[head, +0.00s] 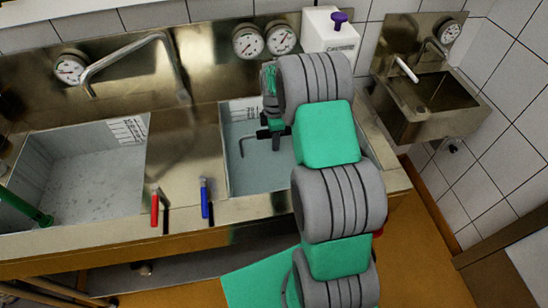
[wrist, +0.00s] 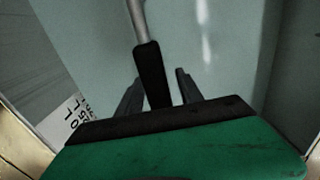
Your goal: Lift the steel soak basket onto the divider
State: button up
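My gripper (head: 272,131) reaches down into the right basin (head: 228,180). A thin bent steel rod (head: 245,140) runs from beside it to the left in the head view. In the wrist view, a steel rod (wrist: 137,18) ends in a black grip (wrist: 152,75), which lies between the fingers of my gripper (wrist: 157,92). A narrow gap shows between the grip and the right finger. I cannot make out a basket body; my arm covers part of the basin. The steel divider (head: 172,150) lies between the right basin and the left basin (head: 85,170).
A red-handled tool (head: 155,208) and a blue-handled tool (head: 204,200) lie at the divider's front. A tap (head: 130,50) arches over the back. A white container (head: 330,28) with a purple knob stands behind my arm. A small sink (head: 430,95) is at right.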

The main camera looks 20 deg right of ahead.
grip_shut()
jog(key=shift+r, duration=0.1)
dwell(1.1)
